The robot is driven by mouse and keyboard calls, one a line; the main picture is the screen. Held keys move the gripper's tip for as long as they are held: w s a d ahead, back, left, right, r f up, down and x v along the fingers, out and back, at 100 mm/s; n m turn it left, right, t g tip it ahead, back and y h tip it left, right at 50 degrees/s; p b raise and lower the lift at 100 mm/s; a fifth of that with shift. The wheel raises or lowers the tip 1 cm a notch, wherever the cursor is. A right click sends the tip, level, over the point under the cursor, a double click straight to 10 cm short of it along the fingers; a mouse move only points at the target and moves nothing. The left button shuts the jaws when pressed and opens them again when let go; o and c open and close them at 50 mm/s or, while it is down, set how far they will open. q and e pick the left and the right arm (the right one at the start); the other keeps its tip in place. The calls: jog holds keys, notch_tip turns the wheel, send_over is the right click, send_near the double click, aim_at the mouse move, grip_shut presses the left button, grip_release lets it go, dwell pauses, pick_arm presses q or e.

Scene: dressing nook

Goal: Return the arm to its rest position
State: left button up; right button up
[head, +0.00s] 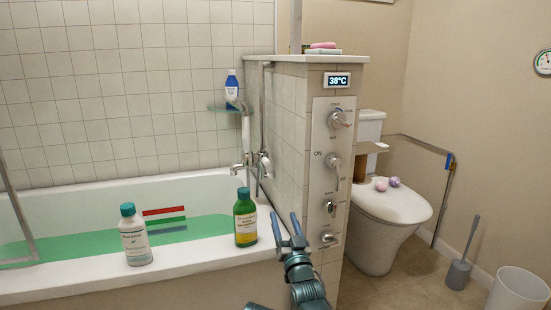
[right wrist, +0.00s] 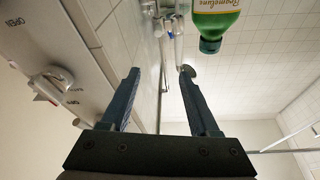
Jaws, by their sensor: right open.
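My right gripper (head: 284,216) is open and empty, in front of the tub's right end, just left of the control panel (head: 331,170). In the right wrist view its two fingers (right wrist: 160,70) stand apart with nothing between them. The panel carries several knobs and levers, including a lever (head: 333,168) marked ON; a display (head: 339,81) above reads 38°C. A green bottle (head: 246,222) stands upright on the tub rim, left of the gripper and apart from it; it also shows in the right wrist view (right wrist: 214,22). My left gripper is not in view.
A white bottle (head: 136,240) stands on the front rim of the bathtub (head: 60,290), which holds green water. The tiled half wall (head: 286,110) is close on the right. Beyond it are a toilet (head: 390,205), a brush (head: 460,270) and a bin (head: 517,290).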

jog(key=s+f+n+g+h+p, duration=0.25)
jog(key=s+f+g+p, duration=0.55)
jog(key=f+g, duration=0.55)
jog(key=s+d+f+n+g+h+p, duration=0.15)
jog(key=s+g, duration=0.25)
jog(key=s, duration=0.6)
jog(key=s+d+f+g+h+p, duration=0.15)
jog(key=s+g, duration=0.25)
jog(key=s, duration=0.6)
pick_arm(q)
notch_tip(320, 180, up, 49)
jog(key=p, duration=3.7)
jog(key=shift+p, duration=0.35)
pick_arm(e)
notch_tip(320, 180, up, 37)
jog(key=shift+w+d, duration=0.15)
jog(key=shift+d, duration=0.1)
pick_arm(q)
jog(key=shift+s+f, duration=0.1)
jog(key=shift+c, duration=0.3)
pick_arm(e)
jog(key=shift+h, duration=0.25)
jog(key=shift+c, duration=0.4)
